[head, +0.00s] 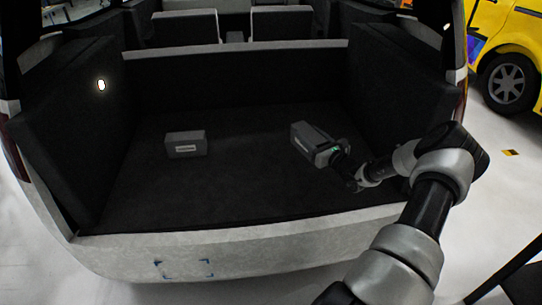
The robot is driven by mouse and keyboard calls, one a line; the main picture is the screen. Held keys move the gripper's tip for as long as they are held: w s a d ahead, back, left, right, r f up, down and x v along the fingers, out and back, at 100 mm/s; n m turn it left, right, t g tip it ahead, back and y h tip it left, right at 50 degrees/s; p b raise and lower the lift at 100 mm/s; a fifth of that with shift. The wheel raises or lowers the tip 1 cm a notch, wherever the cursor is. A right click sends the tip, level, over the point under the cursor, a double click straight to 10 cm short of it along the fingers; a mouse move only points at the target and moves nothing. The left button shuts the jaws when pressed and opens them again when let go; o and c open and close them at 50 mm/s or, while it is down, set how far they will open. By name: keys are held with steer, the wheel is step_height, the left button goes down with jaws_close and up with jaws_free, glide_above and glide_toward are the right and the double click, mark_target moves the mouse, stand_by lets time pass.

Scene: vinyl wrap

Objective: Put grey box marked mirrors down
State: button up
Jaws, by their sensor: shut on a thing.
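A grey box (306,134) with a pale label on its near left side is at my gripper (326,150), in the right half of an open car boot. My gripper is shut on this box, and the fingertips are small and hard to make out. The box looks slightly turned. I cannot tell whether its underside touches the boot floor (235,190). A second grey box (185,143) with a white label stands upright on the boot floor to the left. The lettering on both labels is too small to read.
Dark side walls (82,120) and a low seat-back partition (240,75) enclose the boot. The pale bumper sill (250,240) runs along the front. The floor between the boxes and in front of them is clear. A yellow vehicle (500,35) stands outside at right.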

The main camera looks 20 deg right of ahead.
mark_target(308, 153)
step_height(308, 153, down, 8)
steer(key=shift+f+b, duration=0.15)
steer(key=shift+b, duration=0.7)
steer(key=shift+f, duration=0.1)
steer(key=shift+f, duration=0.15)
steer(key=o, duration=1.3)
steer(key=shift+s+r, duration=0.15)
steer(key=shift+r, duration=0.1)
steer(key=s, duration=0.4)
steer(key=s+d+p, duration=0.1)
steer(key=s, duration=0.6)
steer(key=shift+s+d+p, duration=0.3)
steer(key=shift+s+p, duration=0.05)
steer(key=shift+p, duration=0.05)
